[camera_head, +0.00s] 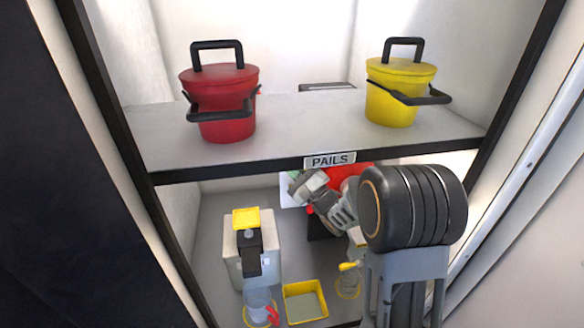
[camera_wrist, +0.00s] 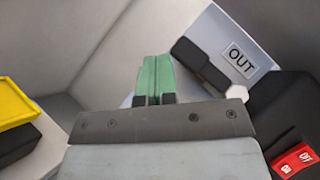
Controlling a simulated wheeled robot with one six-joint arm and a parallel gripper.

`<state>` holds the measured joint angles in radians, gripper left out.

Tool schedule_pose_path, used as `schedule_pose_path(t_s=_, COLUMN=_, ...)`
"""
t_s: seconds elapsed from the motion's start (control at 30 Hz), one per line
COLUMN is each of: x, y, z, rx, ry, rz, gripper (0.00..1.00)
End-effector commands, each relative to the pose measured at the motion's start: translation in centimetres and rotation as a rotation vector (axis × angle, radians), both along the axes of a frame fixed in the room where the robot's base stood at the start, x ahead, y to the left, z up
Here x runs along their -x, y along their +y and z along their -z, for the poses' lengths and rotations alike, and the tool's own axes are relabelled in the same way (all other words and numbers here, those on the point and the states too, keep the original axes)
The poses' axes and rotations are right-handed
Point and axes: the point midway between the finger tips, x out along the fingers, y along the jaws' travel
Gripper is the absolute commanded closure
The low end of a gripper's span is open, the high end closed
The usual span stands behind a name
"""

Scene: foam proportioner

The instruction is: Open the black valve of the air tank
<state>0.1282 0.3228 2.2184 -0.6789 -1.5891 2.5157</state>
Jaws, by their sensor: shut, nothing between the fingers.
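My gripper (camera_wrist: 157,80) shows in the wrist view as two green fingers pressed together, shut and empty. A black lever-like handle (camera_wrist: 199,64), which looks like the black valve, is just right of the fingertips, in front of a grey panel with an "OUT" label (camera_wrist: 238,58). I cannot tell whether the fingers touch the handle. A red part (camera_head: 348,174) under the shelf in the head view may belong to the air tank. My arm covers most of that area, and the valve cannot be made out there.
A red switch (camera_wrist: 295,160) is on a black body at lower right. A yellow-topped part (camera_wrist: 14,104) is at left. The head view shows a red pail (camera_head: 222,100) and yellow pail (camera_head: 396,90) on the shelf (camera_head: 300,125), with a yellow tray (camera_head: 305,303) below.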

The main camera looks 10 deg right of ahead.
Motion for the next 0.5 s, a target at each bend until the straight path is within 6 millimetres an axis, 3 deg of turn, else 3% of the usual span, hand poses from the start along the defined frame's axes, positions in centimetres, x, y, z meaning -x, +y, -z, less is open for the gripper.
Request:
schedule_pose_path(t_s=0.17, x=0.0, y=0.0, z=1.2, rx=0.000, ry=0.001, rz=-0.001, gripper=1.00)
schedule_pose_path(t_s=0.37, x=0.0, y=0.0, z=4.7, rx=0.000, ry=0.001, rz=-0.003, gripper=1.00)
schedule_pose_path(t_s=0.5, x=2.0, y=-0.1, z=6.4, rx=-0.001, ry=0.003, rz=-0.005, gripper=1.00)
